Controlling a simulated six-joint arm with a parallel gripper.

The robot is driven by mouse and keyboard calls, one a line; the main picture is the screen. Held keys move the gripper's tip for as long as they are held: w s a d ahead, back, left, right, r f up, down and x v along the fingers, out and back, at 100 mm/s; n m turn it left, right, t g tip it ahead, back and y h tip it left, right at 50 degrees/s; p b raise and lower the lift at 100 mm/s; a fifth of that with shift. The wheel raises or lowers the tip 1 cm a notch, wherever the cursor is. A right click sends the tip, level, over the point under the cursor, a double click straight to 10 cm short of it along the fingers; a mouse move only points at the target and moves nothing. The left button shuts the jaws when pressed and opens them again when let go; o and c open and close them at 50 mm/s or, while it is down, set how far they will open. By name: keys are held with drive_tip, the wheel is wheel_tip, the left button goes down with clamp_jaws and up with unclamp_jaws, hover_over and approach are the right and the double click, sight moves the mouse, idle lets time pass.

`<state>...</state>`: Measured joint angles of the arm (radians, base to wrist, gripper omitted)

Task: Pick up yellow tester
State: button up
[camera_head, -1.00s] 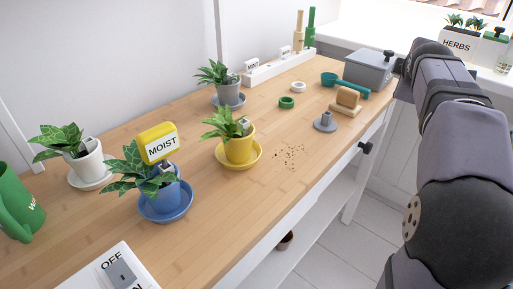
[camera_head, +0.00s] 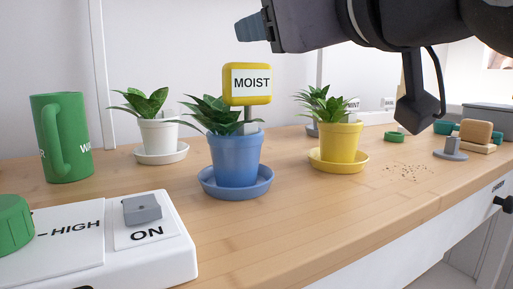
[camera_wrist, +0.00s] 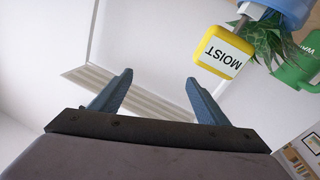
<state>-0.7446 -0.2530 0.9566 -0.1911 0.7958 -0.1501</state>
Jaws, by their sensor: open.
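The yellow tester (camera_head: 252,84) stands upright in the blue pot (camera_head: 236,160), its yellow head with a white MOIST label above the leaves and its grey stem going down into the pot. My gripper (camera_head: 253,28) is above the tester's head in the head view, apart from it. In the wrist view my gripper (camera_wrist: 160,85) has its two blue fingers spread with nothing between them. The tester (camera_wrist: 224,52) shows there upside down, to the right of the fingers and beyond them. The stem's lower end is hidden in the pot.
The blue pot stands on a blue saucer (camera_head: 236,190). A white pot (camera_head: 158,136) and a yellow pot (camera_head: 340,147) with plants flank it. A green watering can (camera_head: 62,138) is at left, a switch box (camera_head: 165,250) in front. Bare desk lies at front right.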

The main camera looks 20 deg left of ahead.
sight(248, 74)
drive_tip(key=s+f+b, duration=0.1)
drive_tip(key=s+f, duration=0.1)
drive_tip(key=s+a+f+m+g+y+b, duration=0.1)
drive_tip(key=f, duration=0.1)
drive_tip(key=s+a+f+g+b, duration=0.1)
drive_tip(key=s, duration=0.1)
drive_tip(key=shift+s+f+m, duration=0.3)
drive_tip(key=shift+s+f, duration=0.05)
drive_tip(key=shift+f, duration=0.05)
drive_tip(key=shift+s+f, duration=0.1)
drive_tip(key=shift+f, duration=0.2)
drive_tip(key=shift+r+p+x, duration=0.15)
drive_tip(key=shift+p+x, duration=1.15)
drive_tip(key=shift+x, duration=0.25)
drive_tip(key=shift+r+p+x, duration=0.15)
drive_tip(key=shift+p+x, duration=1.15)
drive_tip(key=shift+x, duration=0.3)
drive_tip(key=shift+w+a+f+p, duration=0.2)
drive_tip(key=shift+w+a+p, duration=0.1)
drive_tip(key=shift+w, duration=0.25)
drive_tip(key=shift+c, duration=0.6)
drive_tip(key=shift+d, duration=0.1)
drive_tip(key=c, duration=1.1)
drive_tip(key=shift+r, duration=0.1)
